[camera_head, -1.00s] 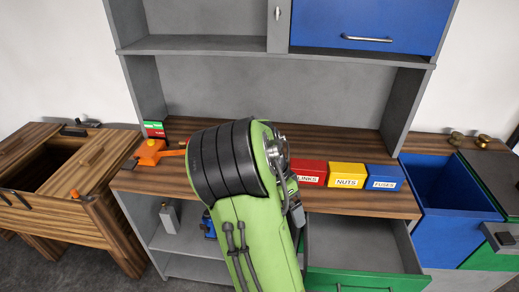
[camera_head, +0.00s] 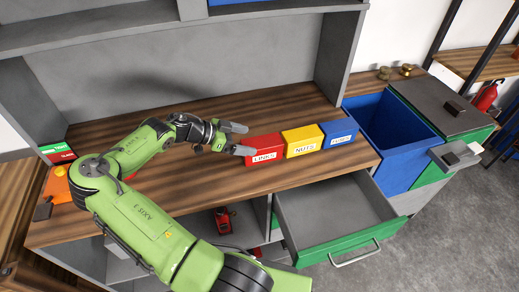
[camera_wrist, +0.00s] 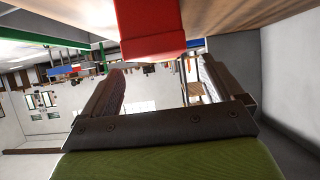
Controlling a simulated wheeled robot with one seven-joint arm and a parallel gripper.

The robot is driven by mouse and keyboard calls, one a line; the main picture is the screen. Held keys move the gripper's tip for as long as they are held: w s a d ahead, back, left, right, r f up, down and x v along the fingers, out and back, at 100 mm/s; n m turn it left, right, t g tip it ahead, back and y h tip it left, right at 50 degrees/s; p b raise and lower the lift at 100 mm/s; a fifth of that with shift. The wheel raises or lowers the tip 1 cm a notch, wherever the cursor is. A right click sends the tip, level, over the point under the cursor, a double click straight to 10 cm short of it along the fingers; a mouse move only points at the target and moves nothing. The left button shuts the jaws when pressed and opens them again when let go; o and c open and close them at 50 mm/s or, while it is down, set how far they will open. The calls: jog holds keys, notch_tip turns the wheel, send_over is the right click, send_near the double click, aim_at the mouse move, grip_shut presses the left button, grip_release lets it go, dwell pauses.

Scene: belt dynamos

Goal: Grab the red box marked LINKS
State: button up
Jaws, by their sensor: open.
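The red box marked LINKS (camera_head: 265,149) stands on the wooden worktop (camera_head: 215,185), at the left end of a row of boxes. My gripper (camera_head: 243,139) is open at the left side of the red box, with its two fingers pointing toward it. In the wrist view the red box (camera_wrist: 150,25) shows at the top centre, beyond the open fingers of my gripper (camera_wrist: 155,85). I cannot tell whether a finger touches the box. Nothing is held.
A yellow box marked NUTS (camera_head: 303,141) stands right beside the red one, then a blue box marked FUSES (camera_head: 339,133). An open drawer (camera_head: 345,243) juts out below the worktop. A blue bin (camera_head: 392,140) stands at the right. The worktop behind the boxes is clear.

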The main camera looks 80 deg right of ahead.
aim_at(262, 142)
jog(key=x, duration=0.7)
jog(key=shift+r, duration=0.1)
jog(key=shift+a, duration=0.1)
jog(key=shift+r, duration=0.1)
jog(key=c, duration=1.5)
notch_tip(262, 142, up, 18)
jog(key=shift+f+p, duration=0.1)
jog(key=shift+p, duration=0.95)
